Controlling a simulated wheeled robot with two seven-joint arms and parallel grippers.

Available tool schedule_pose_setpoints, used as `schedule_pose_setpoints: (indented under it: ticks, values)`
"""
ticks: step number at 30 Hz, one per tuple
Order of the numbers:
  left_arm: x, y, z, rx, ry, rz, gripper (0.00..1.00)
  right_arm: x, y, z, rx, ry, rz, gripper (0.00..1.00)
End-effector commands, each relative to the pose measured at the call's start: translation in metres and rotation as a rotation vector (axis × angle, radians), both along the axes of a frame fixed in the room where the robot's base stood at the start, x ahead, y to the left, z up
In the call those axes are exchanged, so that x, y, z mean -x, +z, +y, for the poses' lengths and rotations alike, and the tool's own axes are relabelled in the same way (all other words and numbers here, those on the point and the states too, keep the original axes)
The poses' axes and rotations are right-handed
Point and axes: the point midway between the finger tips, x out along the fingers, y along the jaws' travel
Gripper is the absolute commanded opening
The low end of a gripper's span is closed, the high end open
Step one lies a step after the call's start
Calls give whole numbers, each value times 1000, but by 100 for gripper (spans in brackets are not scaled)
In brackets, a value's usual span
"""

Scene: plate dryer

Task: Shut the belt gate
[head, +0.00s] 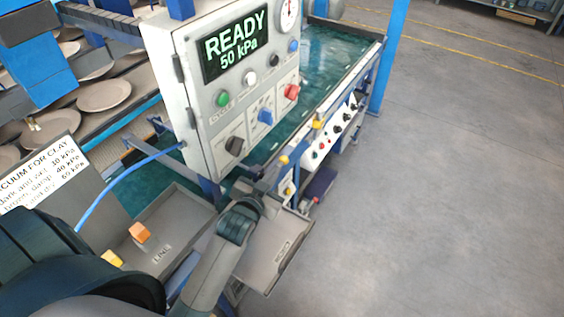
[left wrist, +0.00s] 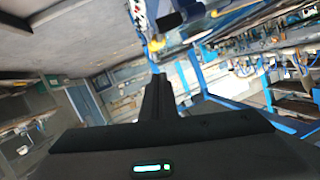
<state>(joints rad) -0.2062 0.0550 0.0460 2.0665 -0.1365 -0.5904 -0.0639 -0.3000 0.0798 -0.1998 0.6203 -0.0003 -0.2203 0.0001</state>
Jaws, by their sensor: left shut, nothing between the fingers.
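I cannot pick out the belt gate with certainty. The green belt (head: 325,62) runs away behind the control box (head: 229,88). Yellow-tipped parts stand at its near side: one yellow knob (head: 283,160) just beyond my left gripper, and another yellow part (head: 318,123) further along. My left gripper (head: 267,184) is shut and empty, below the control box and short of the near knob. In the left wrist view its closed fingers (left wrist: 158,82) point toward a yellow part (left wrist: 156,45), with a gap that I cannot judge. My right gripper is not in view.
The control box reads READY, 50 kPa. A grey tray labelled LINE (head: 172,225) holds an orange block (head: 139,232). Another grey tray (head: 274,252) lies beside my left forearm. Clay plates (head: 103,95) sit on racks at left. The floor at right (head: 455,180) is clear.

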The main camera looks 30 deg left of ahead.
Motion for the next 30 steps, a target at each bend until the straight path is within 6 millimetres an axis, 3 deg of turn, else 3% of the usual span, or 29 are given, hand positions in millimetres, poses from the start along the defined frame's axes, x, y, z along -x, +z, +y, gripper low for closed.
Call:
schedule_pose_setpoints:
  ticks: [15,22,30]
  values:
    - [-72,-20,10,0,0,1,0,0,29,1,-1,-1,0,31]
    - [-81,-42,16,-1,-1,2,0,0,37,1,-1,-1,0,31]
    - [-86,-53,19,0,-2,1,0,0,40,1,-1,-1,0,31]
